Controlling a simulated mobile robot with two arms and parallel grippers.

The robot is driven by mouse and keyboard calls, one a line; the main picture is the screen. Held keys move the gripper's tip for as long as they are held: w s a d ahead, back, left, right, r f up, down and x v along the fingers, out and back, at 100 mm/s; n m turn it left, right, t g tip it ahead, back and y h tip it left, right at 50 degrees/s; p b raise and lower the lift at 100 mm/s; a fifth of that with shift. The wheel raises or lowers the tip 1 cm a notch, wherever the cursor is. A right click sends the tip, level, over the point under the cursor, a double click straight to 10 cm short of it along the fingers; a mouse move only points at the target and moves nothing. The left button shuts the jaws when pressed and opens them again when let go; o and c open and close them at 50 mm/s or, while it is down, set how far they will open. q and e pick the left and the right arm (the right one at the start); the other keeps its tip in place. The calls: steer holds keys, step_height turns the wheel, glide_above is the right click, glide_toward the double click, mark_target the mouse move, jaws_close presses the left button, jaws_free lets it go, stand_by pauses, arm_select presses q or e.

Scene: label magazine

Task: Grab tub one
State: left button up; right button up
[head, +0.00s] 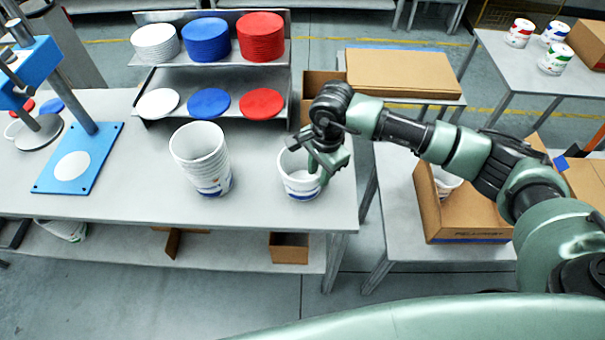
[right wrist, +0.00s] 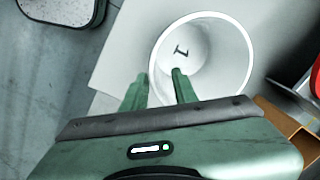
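Tub one (head: 301,186) is a single white open tub standing upright near the right end of the bench. The right wrist view shows it from above, with a dark "1" on its inside bottom (right wrist: 200,60). My right gripper (head: 320,166) is at the tub's right rim in the head view. In the right wrist view its fingers (right wrist: 160,76) are apart, with the rim between them: one finger over the opening, the other outside the wall. Whether either finger touches the wall cannot be told. My left gripper is not in view.
A stack of white tubs (head: 195,150) stands left of tub one. A rack (head: 225,84) behind holds white, blue and red lids. A blue press (head: 50,180) stands at the left. An open carton (head: 445,222) on the right table holds a tub.

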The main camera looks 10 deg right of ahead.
steer(key=p, duration=0.3)
glide_above(316, 195)
steer(key=f, duration=0.5)
steer(key=shift+s+d, duration=0.1)
steer(key=shift+d, duration=0.15)
steer(key=shift+f, duration=0.4)
jaws_close()
